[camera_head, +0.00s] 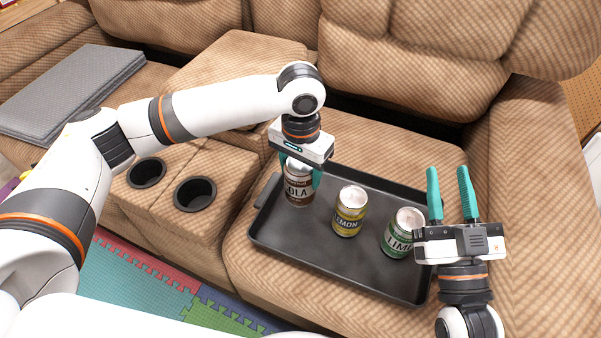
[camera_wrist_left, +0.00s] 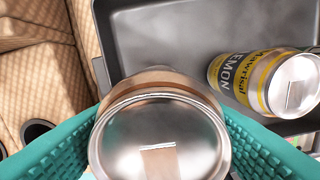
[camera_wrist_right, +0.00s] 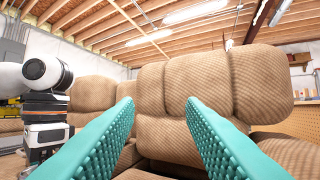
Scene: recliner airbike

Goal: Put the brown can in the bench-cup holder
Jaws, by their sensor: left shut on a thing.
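The brown cola can (camera_head: 298,190) stands upright at the left end of the black tray (camera_head: 330,262). My left gripper (camera_head: 300,172) comes down from above and is shut on the can near its top. In the left wrist view the can's silver lid (camera_wrist_left: 160,140) sits between the teal fingers. Two round black cup holders are set in the brown bench console left of the tray: a nearer one (camera_head: 195,194) and a farther one (camera_head: 147,172). Both look empty. My right gripper (camera_head: 450,195) is open and empty at the tray's right side, its fingers pointing toward the backrest.
A yellow lemon can (camera_head: 348,212) and a green lime can (camera_head: 401,234) stand on the tray, right of the brown can. A grey folded pad (camera_head: 70,90) lies on the far left seat. My left arm passes above the console.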

